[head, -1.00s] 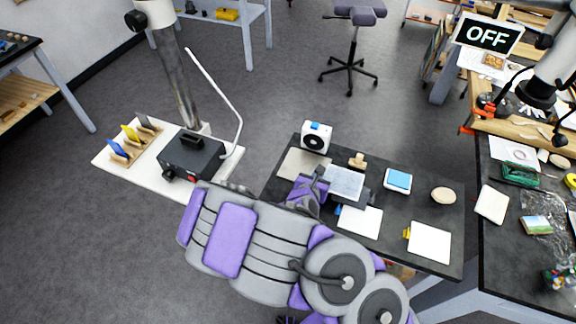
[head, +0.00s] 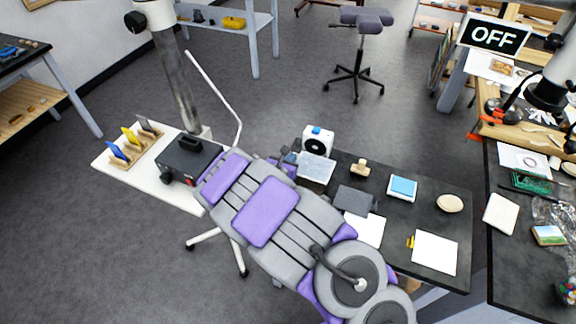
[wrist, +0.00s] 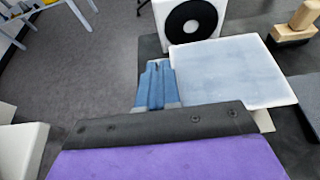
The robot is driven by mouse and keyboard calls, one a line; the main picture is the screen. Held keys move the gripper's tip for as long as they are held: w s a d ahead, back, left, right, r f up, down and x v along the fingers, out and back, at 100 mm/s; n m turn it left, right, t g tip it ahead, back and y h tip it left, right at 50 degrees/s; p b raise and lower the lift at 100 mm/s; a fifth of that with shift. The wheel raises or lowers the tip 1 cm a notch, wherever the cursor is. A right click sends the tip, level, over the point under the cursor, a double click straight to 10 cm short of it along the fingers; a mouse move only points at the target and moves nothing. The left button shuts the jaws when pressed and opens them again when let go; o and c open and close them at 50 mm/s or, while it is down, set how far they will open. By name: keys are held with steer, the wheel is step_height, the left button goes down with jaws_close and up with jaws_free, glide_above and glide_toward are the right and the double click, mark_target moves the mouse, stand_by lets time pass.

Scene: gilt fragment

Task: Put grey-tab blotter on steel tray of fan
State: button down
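The blotter (head: 316,167) is a pale blue-grey square pad with white edges. It lies over the steel tray in front of the white fan (head: 317,143); in the wrist view the blotter (wrist: 232,75) covers most of the tray, whose pale corner (wrist: 263,121) shows below it. Whether the blotter touches the tray I cannot tell. My gripper (wrist: 156,85) has its blue fingers close together at the blotter's left edge. The grey tab is hidden, apparently between the fingers. The fan (wrist: 190,20) stands just behind the blotter.
The dark table holds a dark block (head: 354,199), a wooden-handled stamp (head: 360,168), a blue-topped pad (head: 402,188), a round disc (head: 450,203), a white pad (head: 366,232) and a yellow-tabbed white pad (head: 435,253). A white table (head: 115,162) with a black box (head: 190,158) stands left.

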steer(key=shift+w+a+f, duration=0.15)
steer(key=shift+w+a, duration=0.1)
steer(key=shift+a, duration=0.4)
steer(key=f, duration=0.1)
steer(key=a+f+b, duration=0.1)
steer(key=f, duration=0.1)
steer(key=shift+s, duration=0.1)
steer(key=shift+f, duration=0.35)
steer(key=shift+d+r, duration=0.15)
steer(key=shift+d, duration=0.55)
steer(key=c, duration=1.4)
jaws_free()
steer(key=shift+a, duration=0.3)
steer(key=shift+o, duration=0.2)
steer(key=shift+a+f, duration=0.2)
steer(key=shift+a, duration=0.05)
steer(key=shift+d+r, duration=0.15)
steer(key=shift+d, duration=0.25)
